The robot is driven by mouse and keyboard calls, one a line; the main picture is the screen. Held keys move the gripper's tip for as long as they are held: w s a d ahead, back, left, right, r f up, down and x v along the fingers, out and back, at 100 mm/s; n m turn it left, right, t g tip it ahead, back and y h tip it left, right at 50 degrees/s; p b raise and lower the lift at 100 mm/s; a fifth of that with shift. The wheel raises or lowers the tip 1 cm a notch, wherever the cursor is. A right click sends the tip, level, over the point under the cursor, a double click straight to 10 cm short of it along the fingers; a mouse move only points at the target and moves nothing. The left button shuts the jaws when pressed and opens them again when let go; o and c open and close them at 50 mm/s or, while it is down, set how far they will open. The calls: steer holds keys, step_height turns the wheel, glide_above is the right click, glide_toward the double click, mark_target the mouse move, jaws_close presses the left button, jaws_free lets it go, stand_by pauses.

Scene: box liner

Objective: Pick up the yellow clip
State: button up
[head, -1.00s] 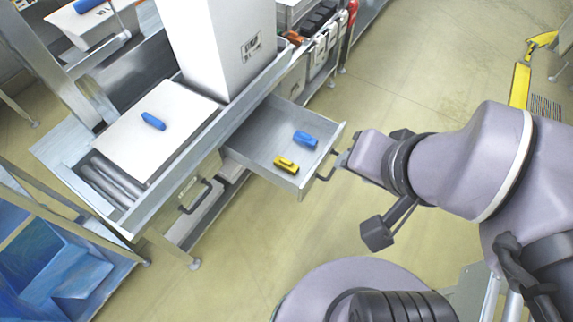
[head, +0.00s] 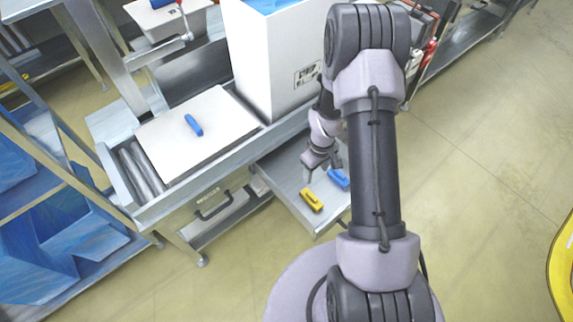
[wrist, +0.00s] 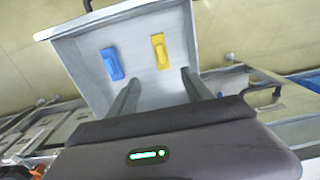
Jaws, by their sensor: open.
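The yellow clip (head: 312,199) lies in the open grey drawer (head: 272,172), towards its front. It also shows in the wrist view (wrist: 160,51), ahead of my fingers and slightly right of the middle between them. A blue clip (head: 338,179) lies beside it in the drawer, to the right in the head view; it appears on the left in the wrist view (wrist: 112,64). My gripper (head: 322,167) is above the drawer, pointing down, open and empty. Its two fingers show apart in the wrist view (wrist: 158,88). It touches neither clip as far as I can see.
A tall white box (head: 270,70) stands on the bench above the drawer. A white panel (head: 165,145) with a blue tool (head: 194,125) lies left of it. The drawer's walls rise around the clips. Open floor (head: 480,200) lies to the right.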

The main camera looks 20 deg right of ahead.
steer(key=b, duration=0.5)
glide_toward(312, 196)
step_height(312, 196, down, 5)
steer(key=shift+s+f, duration=0.15)
step_height(312, 196, down, 6)
steer(key=b, duration=0.2)
steer(key=shift+b, duration=0.3)
steer(key=shift+r, duration=0.35)
jaws_close()
